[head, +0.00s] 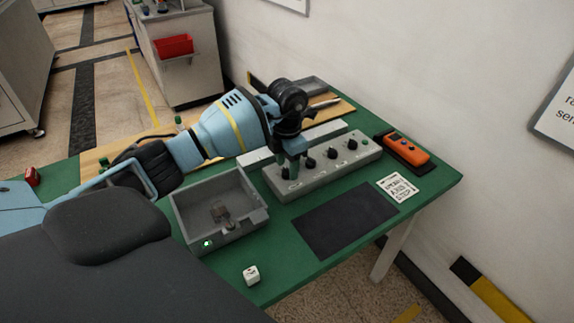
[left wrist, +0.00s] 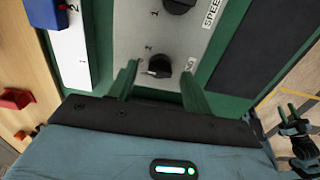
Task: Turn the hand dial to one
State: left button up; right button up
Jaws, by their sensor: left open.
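A grey control box (head: 330,166) with a row of black dials stands on the green table. My left gripper (head: 292,163) is over its near left end, pointing down. In the left wrist view my left gripper (left wrist: 158,80) is open, with one green finger on each side of a black dial (left wrist: 160,66). I cannot tell whether the fingers touch it. Another dial (left wrist: 179,4) sits above, beside the word SPEED.
A dark mat (head: 345,217), a printed card (head: 398,187) and an orange handheld device (head: 406,148) lie to the right. The wall is close behind.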

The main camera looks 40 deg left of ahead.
pick_arm(q)
jog(key=shift+f, duration=0.4)
pick_arm(e)
jog(key=shift+w+r, duration=0.1)
jog(key=shift+w, duration=0.3)
pick_arm(q)
jog(key=shift+c, duration=0.4)
jog(key=c, duration=0.9)
pick_arm(e)
jog(key=shift+s+a, duration=0.1)
jog(key=shift+s, duration=0.3)
